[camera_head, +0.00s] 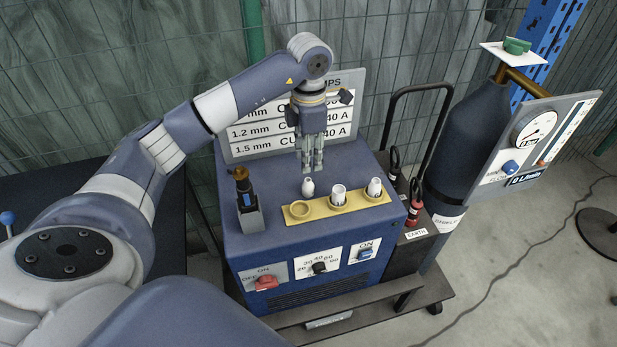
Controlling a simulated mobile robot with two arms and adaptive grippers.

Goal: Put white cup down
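A small white cup (308,187) shows just below the fingertips of my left gripper (312,168). It is upright, narrower at the top, behind the left end of the yellow rack (320,209). My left gripper points straight down over the blue machine's top, its fingers close together. I cannot tell whether the fingertips touch the cup or whether it rests on the machine top. The rack's left ring (299,209) is empty. Its middle holds a white cup (338,195) and its right end holds another white cup (374,187). My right gripper is not in view.
The blue machine (304,242) bears the rack. A torch in a grey holder (249,208) stands left of the rack. A labelled sign (250,150) is behind. A dark gas cylinder (462,145) with a gauge panel and a black handle (420,87) stand at the right.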

